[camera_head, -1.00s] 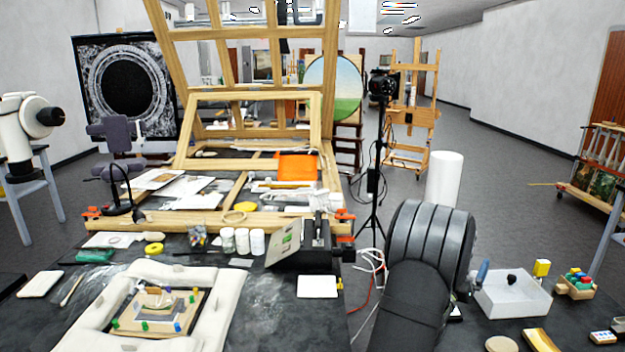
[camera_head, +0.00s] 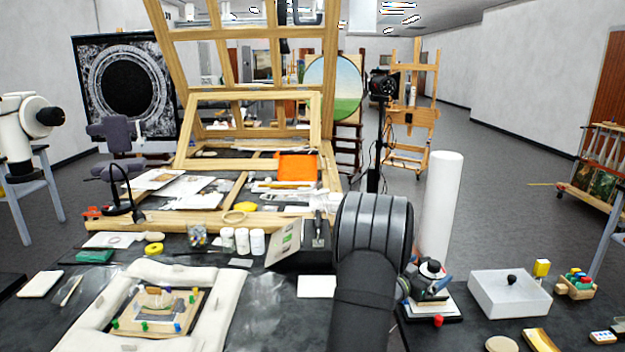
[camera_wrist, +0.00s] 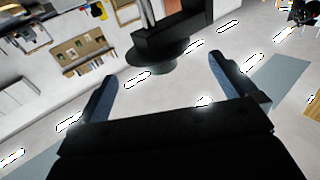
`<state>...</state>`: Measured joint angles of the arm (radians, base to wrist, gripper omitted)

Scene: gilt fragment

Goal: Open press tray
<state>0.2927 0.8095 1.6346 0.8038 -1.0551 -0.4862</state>
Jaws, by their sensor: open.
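That view shows wall and ceiling parts, not the bench top. I cannot tell for certain which thing is the press tray. A white box with a black knob (camera_head: 512,296) is further right; my gripper touches neither.
A white cylinder (camera_head: 440,205) stands behind the small device. A padded frame (camera_head: 215,320) around a fragment lies at the left front. Jars (camera_head: 242,240) and a black block stand behind it. A tripod (camera_head: 378,140) rises beyond.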

